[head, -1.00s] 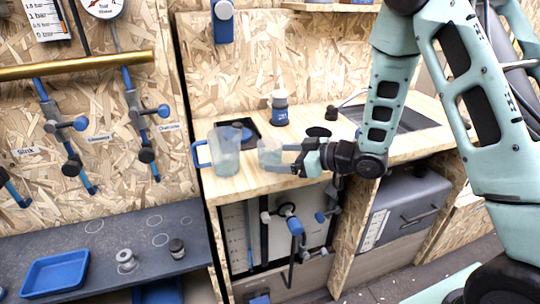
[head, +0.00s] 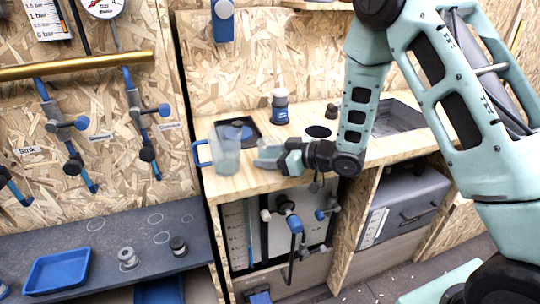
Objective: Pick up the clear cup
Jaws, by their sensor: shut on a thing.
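The clear cup (head: 269,146) stands out faintly between the fingers of my gripper, over the wooden counter, just right of the clear jug. My gripper (head: 269,154) reaches in from the right and is shut on the cup. The fingers and wrist hide part of it. I cannot tell whether the cup's base touches the counter.
A translucent jug (head: 226,153) with a blue handle stands close left of my gripper. Behind are a dark square pad (head: 238,133) and a blue-and-white bottle (head: 280,107).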

